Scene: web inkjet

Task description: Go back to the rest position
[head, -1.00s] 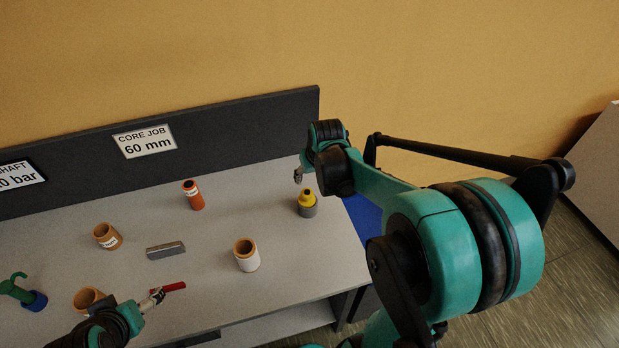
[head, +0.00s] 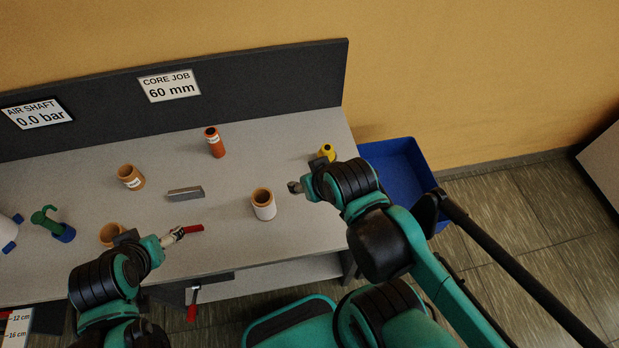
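My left gripper (head: 176,236) is over the front of the bench, at the near end of a red-handled tool (head: 193,229); whether its fingers are closed on it is too small to tell. My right gripper (head: 296,187) is above the bench's right part, to the right of the white-sided core (head: 264,205) and apart from it. Its fingers are small and partly hidden by the wrist, so their opening does not show. A yellow-topped item (head: 327,152) stands behind the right wrist, its lower part hidden.
On the bench (head: 240,240) stand brown cores (head: 131,177), an orange-red cylinder (head: 214,142), a grey block (head: 185,194) and a green hook on a blue base (head: 52,222). A dark back panel (head: 250,85) carries signs. A blue bin (head: 398,175) is beyond the right edge.

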